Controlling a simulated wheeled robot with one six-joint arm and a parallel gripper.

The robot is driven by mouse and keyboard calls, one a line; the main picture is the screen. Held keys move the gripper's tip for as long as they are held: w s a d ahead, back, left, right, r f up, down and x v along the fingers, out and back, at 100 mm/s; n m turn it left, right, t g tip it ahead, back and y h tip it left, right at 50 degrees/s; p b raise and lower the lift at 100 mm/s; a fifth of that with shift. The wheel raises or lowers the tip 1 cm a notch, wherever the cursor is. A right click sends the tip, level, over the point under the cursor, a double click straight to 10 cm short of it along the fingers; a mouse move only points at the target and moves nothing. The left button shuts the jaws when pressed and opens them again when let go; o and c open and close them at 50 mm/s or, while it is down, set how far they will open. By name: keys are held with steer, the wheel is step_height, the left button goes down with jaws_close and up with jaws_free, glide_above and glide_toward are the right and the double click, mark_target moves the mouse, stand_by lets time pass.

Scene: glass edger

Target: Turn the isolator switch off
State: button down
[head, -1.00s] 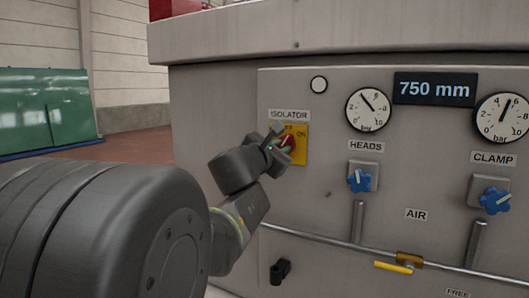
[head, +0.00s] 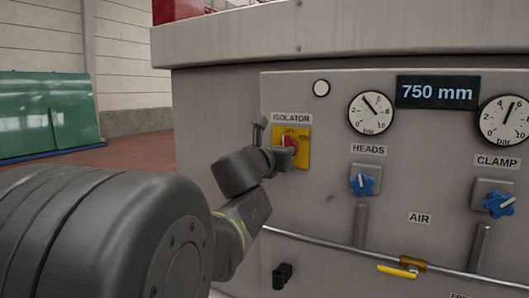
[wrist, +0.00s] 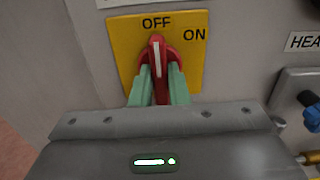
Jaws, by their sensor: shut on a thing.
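The isolator switch is a red rotary knob (wrist: 157,50) on a yellow plate (wrist: 119,38) marked OFF at the top and ON at the upper right. In the wrist view the knob's white line stands upright and points at OFF. My gripper (wrist: 159,82) is shut on the knob, with one pale green fingertip on each side of its handle. In the head view the red knob (head: 289,141) and yellow plate (head: 303,158) show under the ISOLATOR label, and my gripper (head: 285,152) partly hides them.
The grey panel (head: 335,225) also carries two gauges, a 750 mm display (head: 437,92), and blue knobs for HEADS (head: 362,181) and CLAMP (head: 498,204). A pipe with a yellow lever (head: 397,272) runs below. Floor left of the machine looks open.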

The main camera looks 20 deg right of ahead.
steer(key=shift+f, duration=0.1)
steer(key=c, duration=1.4)
jaws_free()
steer(key=shift+s+a, duration=0.1)
steer(key=p+v, duration=0.1)
steer(key=v, duration=1.2)
steer(key=shift+s+a, duration=0.15)
steer(key=shift+s, duration=0.05)
steer(key=b+x, duration=0.1)
steer(key=x, duration=1.2)
steer(key=shift+w+d, duration=0.3)
